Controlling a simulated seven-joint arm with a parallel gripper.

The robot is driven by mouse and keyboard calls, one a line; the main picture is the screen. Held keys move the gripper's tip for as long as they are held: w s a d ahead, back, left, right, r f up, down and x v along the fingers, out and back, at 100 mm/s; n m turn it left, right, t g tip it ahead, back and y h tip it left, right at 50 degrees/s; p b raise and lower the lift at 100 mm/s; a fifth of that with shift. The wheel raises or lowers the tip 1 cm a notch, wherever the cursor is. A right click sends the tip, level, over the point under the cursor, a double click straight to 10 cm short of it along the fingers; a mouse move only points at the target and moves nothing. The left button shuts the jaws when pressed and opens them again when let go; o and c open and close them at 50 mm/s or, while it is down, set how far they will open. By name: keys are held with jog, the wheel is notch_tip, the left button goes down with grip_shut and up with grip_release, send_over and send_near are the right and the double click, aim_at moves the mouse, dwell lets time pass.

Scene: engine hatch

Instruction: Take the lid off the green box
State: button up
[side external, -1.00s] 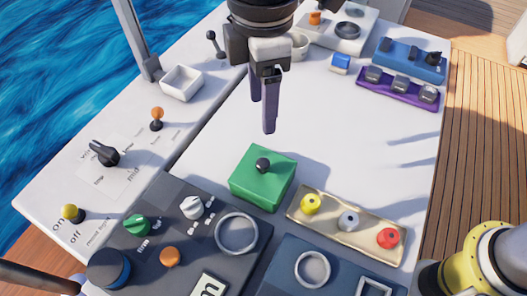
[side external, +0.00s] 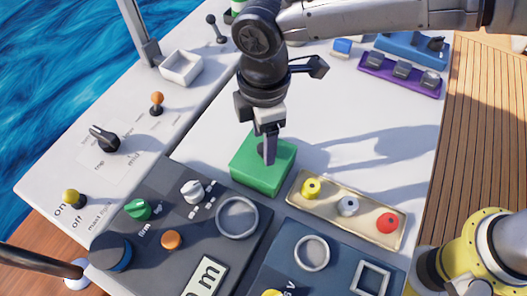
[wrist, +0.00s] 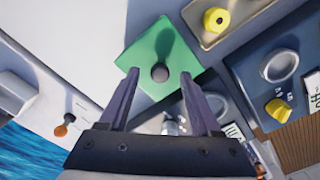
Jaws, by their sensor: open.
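The green box (side external: 250,172) stands on the white surface, behind the dark panel with the knobs. In the wrist view its green lid (wrist: 150,48) carries a dark round knob (wrist: 160,73). My gripper (side external: 267,158) is over the box, pointing down, with its fingertips at about the height of the knob. In the wrist view my gripper (wrist: 160,80) is open, with one finger on each side of the knob and a gap to it. In the side view the finger hides the knob. I cannot tell whether the fingertips touch the lid.
A tan tray (side external: 345,210) with yellow, grey and red knobs lies close to the right of the box. The dark panel (side external: 165,225) lies in front. A purple block (side external: 400,75) stands farther back. The white surface behind the box is clear.

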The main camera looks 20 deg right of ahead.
jog(key=shift+f, duration=0.95)
grip_shut()
